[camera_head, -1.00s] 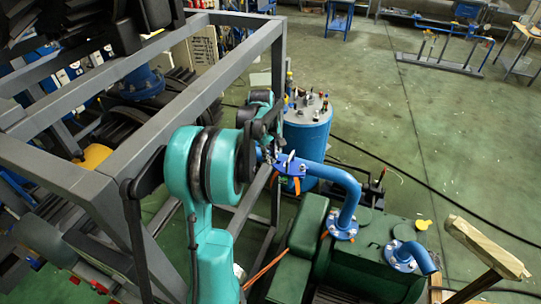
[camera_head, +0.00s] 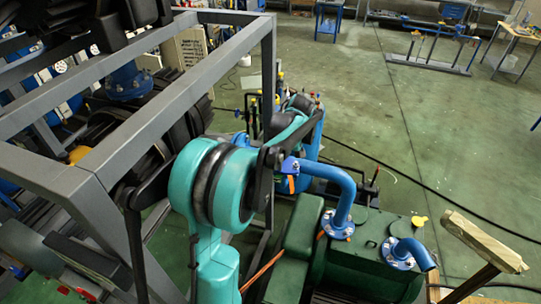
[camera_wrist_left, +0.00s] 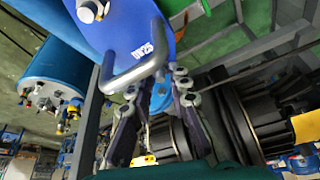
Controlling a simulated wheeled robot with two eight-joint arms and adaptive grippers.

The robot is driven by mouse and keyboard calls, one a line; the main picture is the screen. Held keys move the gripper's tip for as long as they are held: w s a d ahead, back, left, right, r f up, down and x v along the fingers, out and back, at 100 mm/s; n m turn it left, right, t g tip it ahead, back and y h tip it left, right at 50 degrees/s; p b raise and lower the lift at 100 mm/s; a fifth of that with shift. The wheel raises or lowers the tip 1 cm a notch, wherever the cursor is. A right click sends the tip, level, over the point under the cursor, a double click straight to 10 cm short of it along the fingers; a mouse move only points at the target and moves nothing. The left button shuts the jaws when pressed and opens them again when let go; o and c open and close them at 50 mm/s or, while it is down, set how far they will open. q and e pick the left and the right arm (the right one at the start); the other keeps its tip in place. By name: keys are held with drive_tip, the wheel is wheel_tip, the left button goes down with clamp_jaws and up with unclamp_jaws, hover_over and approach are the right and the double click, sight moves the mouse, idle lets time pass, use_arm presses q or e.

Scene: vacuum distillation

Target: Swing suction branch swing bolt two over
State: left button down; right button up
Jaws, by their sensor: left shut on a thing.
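The blue suction branch pipe (camera_head: 335,178) rises from the green machine and bends left to a blue flange plate (camera_head: 287,166) with an orange piece hanging below. My teal left arm reaches this flange from the left, and its links hide most of the gripper in the head view. In the left wrist view a blue plate marked DN25 (camera_wrist_left: 128,25) fills the top, with a grey bent bar (camera_wrist_left: 130,76) beneath. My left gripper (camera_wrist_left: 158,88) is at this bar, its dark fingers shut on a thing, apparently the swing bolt. The grip point is unclear. My right gripper is out of view.
A grey steel frame (camera_head: 152,112) stands left of my arm, close to it. A blue tank (camera_head: 310,135) stands behind the flange. The green machine (camera_head: 352,262) with a second blue pipe stub (camera_head: 410,252) is at the front right.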

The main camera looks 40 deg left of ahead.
use_arm(q)
drive_tip(key=c, duration=1.6)
unclamp_jaws()
drive_tip(key=shift+d, duration=0.1)
drive_tip(key=shift+c, duration=0.2)
drive_tip(key=shift+r, duration=0.15)
drive_tip(key=v, duration=1.1)
drive_tip(key=shift+d+r, duration=0.25)
drive_tip(key=shift+r, duration=0.1)
drive_tip(key=shift+w, duration=0.1)
drive_tip(key=s+d+f+m+t+h+b, duration=0.1)
drive_tip(key=s+d+f+m+t+b, duration=0.1)
drive_tip(key=s+d+f+m+b, duration=0.3)
drive_tip(key=s+d+f+m+t+h+b, duration=0.2)
drive_tip(key=s+d+f+m+b, duration=0.4)
drive_tip(key=f+b, duration=0.6)
drive_tip(key=s+d+f+m+t+h+b, duration=0.1)
drive_tip(key=s+d+f+m+b, duration=0.5)
drive_tip(key=f, duration=1.2)
drive_tip(key=s+d+t+b, duration=0.1)
drive_tip(key=s+d+b, duration=0.1)
drive_tip(key=b, duration=0.1)
drive_tip(key=shift+d+f+t+h, duration=0.25)
drive_tip(key=shift+f+t+h, duration=0.05)
drive_tip(key=shift+f, duration=0.1)
